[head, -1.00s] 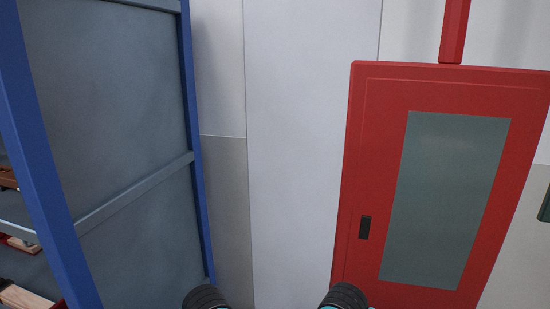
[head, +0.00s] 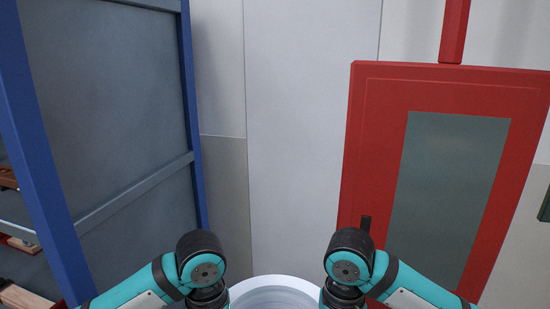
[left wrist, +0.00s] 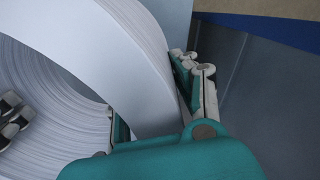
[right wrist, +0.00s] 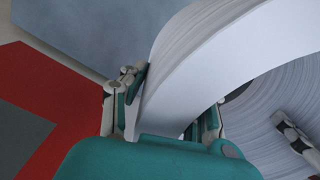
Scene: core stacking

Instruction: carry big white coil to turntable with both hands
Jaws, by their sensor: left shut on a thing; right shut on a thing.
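The big white coil (head: 275,282) shows as a pale ring at the bottom edge of the head view, between my two arms; most of it is cut off. In the left wrist view, my left gripper (left wrist: 155,108) is shut on the wall of the coil (left wrist: 110,60), one finger outside and one inside the ring. In the right wrist view, my right gripper (right wrist: 168,112) is shut on the coil's opposite wall (right wrist: 215,50) in the same way. Each wrist view also shows the other gripper's fingertip inside the ring. No turntable is in view.
A red cabinet with a grey pane (head: 445,200) is on the wall ahead right. A blue-framed grey rack (head: 110,110) with items on its shelves stands at left. A pale wall (head: 305,140) fills the space between.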

